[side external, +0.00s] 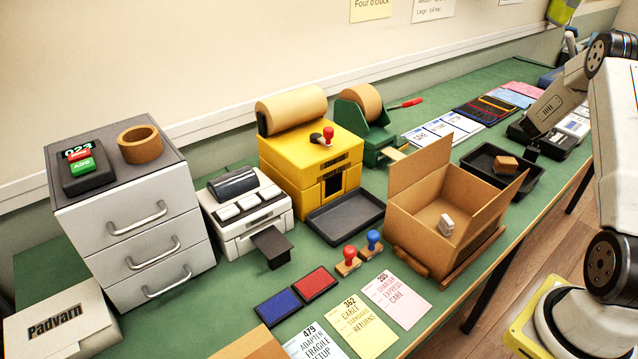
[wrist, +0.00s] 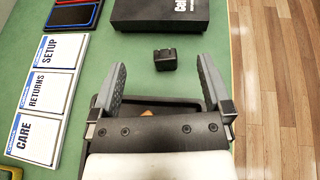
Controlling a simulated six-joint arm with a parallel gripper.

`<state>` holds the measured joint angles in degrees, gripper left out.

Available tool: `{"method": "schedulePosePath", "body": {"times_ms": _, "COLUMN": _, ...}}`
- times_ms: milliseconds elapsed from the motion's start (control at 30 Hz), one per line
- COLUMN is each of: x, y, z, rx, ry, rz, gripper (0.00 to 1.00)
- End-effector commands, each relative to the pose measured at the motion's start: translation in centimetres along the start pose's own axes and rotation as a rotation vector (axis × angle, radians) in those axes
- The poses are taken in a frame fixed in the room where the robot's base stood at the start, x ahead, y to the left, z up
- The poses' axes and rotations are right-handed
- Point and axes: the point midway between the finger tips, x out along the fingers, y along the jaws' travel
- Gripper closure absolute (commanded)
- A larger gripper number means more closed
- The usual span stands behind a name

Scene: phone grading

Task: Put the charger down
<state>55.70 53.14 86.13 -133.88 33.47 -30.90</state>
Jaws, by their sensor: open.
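A small black cube-shaped block (wrist: 165,59), which looks like the charger, sits on the green table in the wrist view. It shows in the gap between the fingertips of my gripper (wrist: 161,66), apart from both fingers. My gripper is open and holds nothing. In the side view my gripper (side external: 538,138) is low over the table at the right, just beyond a black tray (side external: 478,172). The block is hard to separate from the dark fingers there.
The black tray holds a brown piece (side external: 505,164). A dark printed box (wrist: 160,14) lies beyond the block. Label cards (wrist: 38,95) lie to the left in the wrist view. The table edge is close on the right. An open carton (side external: 428,252) holds a white piece (side external: 446,225).

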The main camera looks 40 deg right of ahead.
Motion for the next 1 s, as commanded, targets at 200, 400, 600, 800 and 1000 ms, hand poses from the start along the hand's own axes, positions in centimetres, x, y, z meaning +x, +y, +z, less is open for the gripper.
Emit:
{"method": "schedulePosePath", "body": {"times_ms": 200, "x": 0.4, "y": -1.3, "z": -0.4, "rx": 0.252, "ry": 0.055, "rz": -0.066, "gripper": 0.00}}
{"method": "schedulePosePath", "body": {"times_ms": 400, "x": 0.8, "y": -2.5, "z": -1.0, "rx": 0.555, "ry": 0.111, "rz": -0.140, "gripper": 0.00}}
{"method": "schedulePosePath", "body": {"times_ms": 600, "x": 1.0, "y": -3.4, "z": -1.7, "rx": 0.949, "ry": 0.165, "rz": -0.231, "gripper": 0.00}}
{"method": "schedulePosePath", "body": {"times_ms": 800, "x": 1.2, "y": -3.5, "z": -2.1, "rx": 1.355, "ry": 0.207, "rz": -0.316, "gripper": 0.00}}
{"method": "schedulePosePath", "body": {"times_ms": 1000, "x": 1.4, "y": -3.2, "z": -2.1, "rx": 1.766, "ry": 0.236, "rz": -0.396, "gripper": 0.00}}
